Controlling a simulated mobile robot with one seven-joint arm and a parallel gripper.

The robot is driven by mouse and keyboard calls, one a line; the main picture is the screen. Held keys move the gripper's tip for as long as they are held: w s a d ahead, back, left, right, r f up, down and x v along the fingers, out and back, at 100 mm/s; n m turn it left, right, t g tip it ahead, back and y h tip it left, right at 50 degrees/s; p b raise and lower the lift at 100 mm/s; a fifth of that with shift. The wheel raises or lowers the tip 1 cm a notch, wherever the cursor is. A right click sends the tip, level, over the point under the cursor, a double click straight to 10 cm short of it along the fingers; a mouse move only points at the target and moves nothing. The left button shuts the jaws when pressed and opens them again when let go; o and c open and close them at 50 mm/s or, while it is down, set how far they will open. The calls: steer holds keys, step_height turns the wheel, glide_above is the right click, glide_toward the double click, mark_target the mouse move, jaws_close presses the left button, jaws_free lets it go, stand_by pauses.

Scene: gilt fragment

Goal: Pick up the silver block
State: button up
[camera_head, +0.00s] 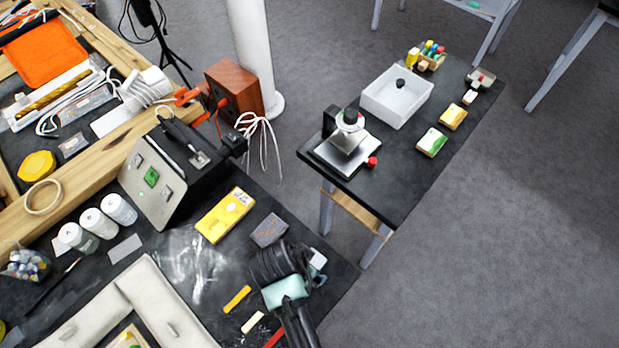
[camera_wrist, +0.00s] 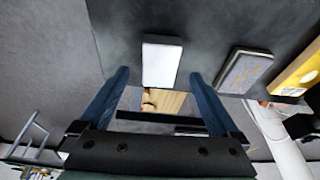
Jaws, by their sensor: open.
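The silver block (camera_wrist: 162,62) is a pale, bright rectangular block on the dark tabletop in the wrist view. In the head view, a pale part of what seems to be the same block (camera_head: 318,259) shows just right of my arm's end, near the table's edge; the rest is hidden. My gripper (camera_wrist: 159,76) is open. Its two blue fingers stand left and right of the block in the wrist view, with gaps on both sides. I cannot tell how far down the fingers reach. In the head view my gripper is mostly hidden behind my wrist.
A grey-blue box (camera_head: 268,230) lies close to the block; it shows in the wrist view (camera_wrist: 242,70) too. A yellow box (camera_head: 224,215) lies beyond it. A yellow stick (camera_head: 237,299) lies near my arm. A separate small table (camera_head: 395,165) stands at upper right.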

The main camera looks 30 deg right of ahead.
steer(key=shift+x, duration=1.75)
jaws_close()
